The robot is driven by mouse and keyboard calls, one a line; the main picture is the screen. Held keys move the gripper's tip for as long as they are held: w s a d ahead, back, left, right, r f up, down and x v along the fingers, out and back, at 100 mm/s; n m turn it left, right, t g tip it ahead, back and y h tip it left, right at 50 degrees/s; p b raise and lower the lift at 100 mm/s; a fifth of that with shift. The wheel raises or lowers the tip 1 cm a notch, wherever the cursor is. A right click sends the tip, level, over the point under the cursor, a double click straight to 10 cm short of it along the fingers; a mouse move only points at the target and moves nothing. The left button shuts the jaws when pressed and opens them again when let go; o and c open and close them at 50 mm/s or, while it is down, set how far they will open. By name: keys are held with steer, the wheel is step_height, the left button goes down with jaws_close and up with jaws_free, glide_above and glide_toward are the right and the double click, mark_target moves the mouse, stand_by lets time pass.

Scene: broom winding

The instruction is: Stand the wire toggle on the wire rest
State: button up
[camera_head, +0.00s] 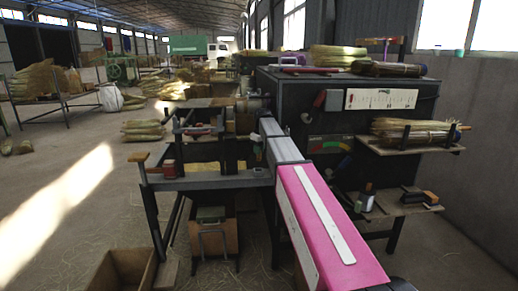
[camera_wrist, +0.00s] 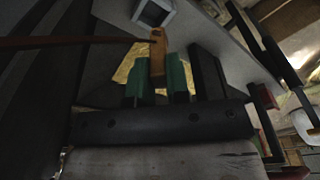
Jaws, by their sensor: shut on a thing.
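In the wrist view, my gripper (camera_wrist: 157,76) has green fingertips shut on the wire toggle (camera_wrist: 157,48), a small tan wooden piece. The toggle stands up between the fingertips, its upper end showing beyond them. A thin reddish-brown wire (camera_wrist: 75,41) runs from near its top to the left. A grey square hollow part (camera_wrist: 155,12) lies beyond the toggle; I cannot tell whether it belongs to the wire rest. In the head view, my arm reaches to the machine and hides much of the work area; the toggle cannot be made out there.
A dark machine cabinet (camera_head: 290,105) stands right of my arm, with a coloured gauge (camera_head: 330,146). A shelf (camera_head: 405,146) bears a straw bundle (camera_head: 415,131). A dark frame (camera_head: 205,182) stands left, above a wooden box (camera_head: 216,238). Another open box (camera_head: 125,270) stands on the floor.

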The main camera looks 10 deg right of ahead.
mark_target(259, 159)
steer(key=shift+w+f, duration=0.2)
steer(key=shift+f, duration=0.65)
steer(key=shift+w+f, duration=0.25)
steer(key=shift+f, duration=0.6)
steer(key=shift+w+f, duration=0.2)
steer(key=shift+f, duration=0.65)
steer(key=shift+f, duration=0.3)
steer(key=shift+f, duration=0.95)
steer(key=o, duration=0.8)
